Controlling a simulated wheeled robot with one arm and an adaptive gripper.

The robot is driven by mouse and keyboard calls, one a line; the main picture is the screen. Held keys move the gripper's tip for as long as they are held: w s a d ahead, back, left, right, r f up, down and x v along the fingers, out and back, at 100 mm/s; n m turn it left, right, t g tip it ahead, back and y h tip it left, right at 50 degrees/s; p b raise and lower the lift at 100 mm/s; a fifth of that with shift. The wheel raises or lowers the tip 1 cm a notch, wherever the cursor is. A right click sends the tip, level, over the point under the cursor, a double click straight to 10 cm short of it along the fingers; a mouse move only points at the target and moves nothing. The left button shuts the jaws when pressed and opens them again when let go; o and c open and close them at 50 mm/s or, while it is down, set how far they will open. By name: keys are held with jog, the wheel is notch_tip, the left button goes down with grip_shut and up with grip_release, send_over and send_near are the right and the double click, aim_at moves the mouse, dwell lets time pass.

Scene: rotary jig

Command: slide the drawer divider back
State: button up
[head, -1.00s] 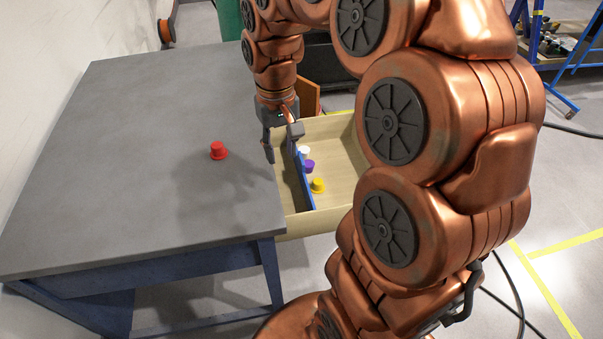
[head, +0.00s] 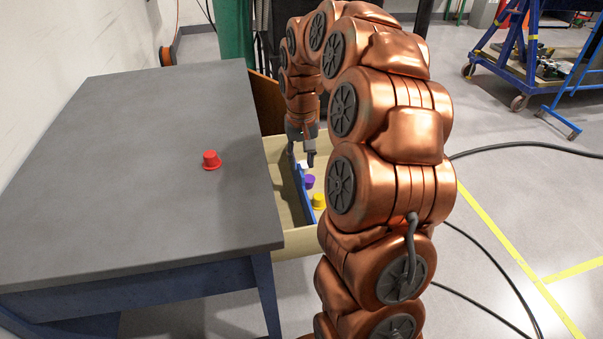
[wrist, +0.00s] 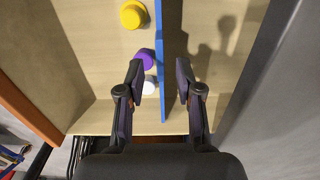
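The blue drawer divider (head: 307,206) stands in the open pale wooden drawer (head: 298,243). In the wrist view the divider (wrist: 160,45) runs down from the top edge. My gripper (head: 301,158) is open at the drawer's far end. The wrist view shows its fingers (wrist: 161,80) on either side of the divider, with a gap on each side. Left of the divider there are a yellow cap (wrist: 133,14), a purple cap (wrist: 145,58) and a white cap (wrist: 150,86).
A grey table (head: 130,180) stands left of the drawer, with a red cap (head: 211,160) on it. A brown panel (head: 267,103) stands behind the drawer. A blue cart (head: 520,50) is at the far right. Cables lie on the floor.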

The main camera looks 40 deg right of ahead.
aim_at(301, 172)
notch_tip(301, 172, down, 4)
jog(key=shift+f, duration=0.25)
grip_shut()
dwell(0.6)
